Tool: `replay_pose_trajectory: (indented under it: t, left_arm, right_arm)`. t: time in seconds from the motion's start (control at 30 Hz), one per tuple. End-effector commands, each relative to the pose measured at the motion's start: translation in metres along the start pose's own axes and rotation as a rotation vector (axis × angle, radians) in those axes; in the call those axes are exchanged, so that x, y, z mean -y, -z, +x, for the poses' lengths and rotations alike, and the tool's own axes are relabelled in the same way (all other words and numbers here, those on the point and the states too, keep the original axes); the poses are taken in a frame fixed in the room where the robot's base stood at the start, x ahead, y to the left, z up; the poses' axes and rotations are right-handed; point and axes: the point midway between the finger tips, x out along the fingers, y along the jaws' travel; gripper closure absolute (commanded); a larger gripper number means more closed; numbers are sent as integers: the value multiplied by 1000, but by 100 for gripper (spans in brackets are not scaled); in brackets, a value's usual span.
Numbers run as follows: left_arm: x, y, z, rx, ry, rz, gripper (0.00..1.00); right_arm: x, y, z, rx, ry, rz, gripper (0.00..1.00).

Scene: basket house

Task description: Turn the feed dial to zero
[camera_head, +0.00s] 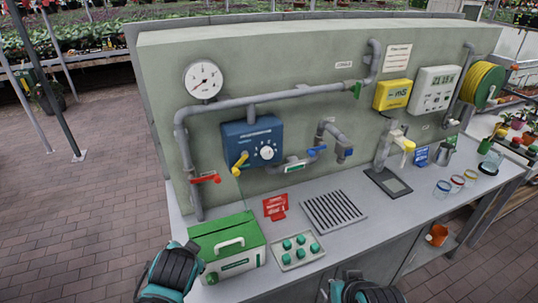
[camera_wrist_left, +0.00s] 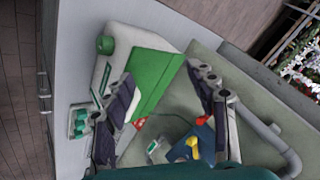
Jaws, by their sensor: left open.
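The feed dial (camera_head: 267,153) is a round white knob on the front of a blue box (camera_head: 250,133) fixed to the grey-green panel. I cannot read its setting at this size. A yellow lever (camera_head: 240,163) sits at the box's lower left. My left gripper (camera_head: 180,266) is low at the front left, apart from the dial, beside the green-and-white case. The left wrist view shows its two fingers (camera_wrist_left: 160,105) spread with nothing held between them. My right gripper (camera_head: 365,289) is at the bottom edge, partly cut off, with its fingers not clear.
The green-and-white case (camera_head: 228,243) and a tray of green-topped items (camera_head: 296,250) stand on the bench before the blue box. A red sign (camera_head: 275,207) and a drain grate (camera_head: 334,211) lie behind. Grey pipes and a red-handled valve (camera_head: 205,178) flank the box.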

Motion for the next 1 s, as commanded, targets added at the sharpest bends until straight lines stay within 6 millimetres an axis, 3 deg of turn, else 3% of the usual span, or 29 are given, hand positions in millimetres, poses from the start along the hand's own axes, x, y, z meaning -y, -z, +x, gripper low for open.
replay_pose_trajectory:
  t: [0.03, 0.13, 0.3, 0.47, 0.6, 0.8, 1.0]
  left_arm:
    - [11, 26, 4, -3, 45, 146, 43]
    - [27, 71, 17, 6, 155, 454, 43]
    - [34, 156, 38, 42, 361, 964, 43]
    - [12, 237, 50, 114, 583, 1416, 43]
    - [-22, 293, 54, 205, 776, 1735, 43]
    - [-62, 332, 52, 316, 956, 1979, 43]
    - [-64, 343, 59, 348, 992, 2026, 43]
  right_arm:
    - [0, 4, -6, 0, 0, 0, 100]
    - [0, 8, -12, 0, 0, 0, 100]
    - [0, 15, -21, 0, 0, 0, 100]
    - [0, 22, -30, 0, 0, 0, 100]
    - [0, 26, -36, 0, 0, 0, 100]
    - [0, 29, -41, 0, 0, 0, 100]
    - [0, 28, -40, 0, 0, 0, 100]
